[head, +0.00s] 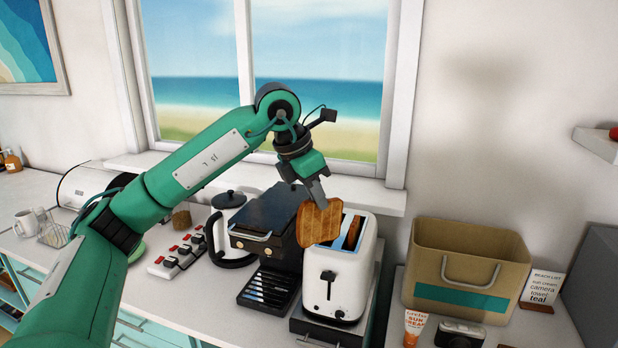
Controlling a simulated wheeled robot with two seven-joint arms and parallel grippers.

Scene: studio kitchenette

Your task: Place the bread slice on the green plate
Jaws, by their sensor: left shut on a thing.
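My left gripper (318,192) is shut on a browned bread slice (319,224), gripping it near its top edge. The slice hangs upright and slightly tilted at the left side of the white toaster (333,270), overlapping its top in the picture. I cannot tell whether it touches the toaster. A second browned slice (353,233) stands in a toaster slot. A small green edge, which looks like the green plate (137,250), shows on the counter beside my left arm; the arm hides most of it. My right gripper is not in view.
A black grill-like appliance (272,217), a white kettle (226,229) and a power strip (180,254) crowd the counter left of the toaster. A tan bag (465,268), tube (413,327) and camera (459,335) are right.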

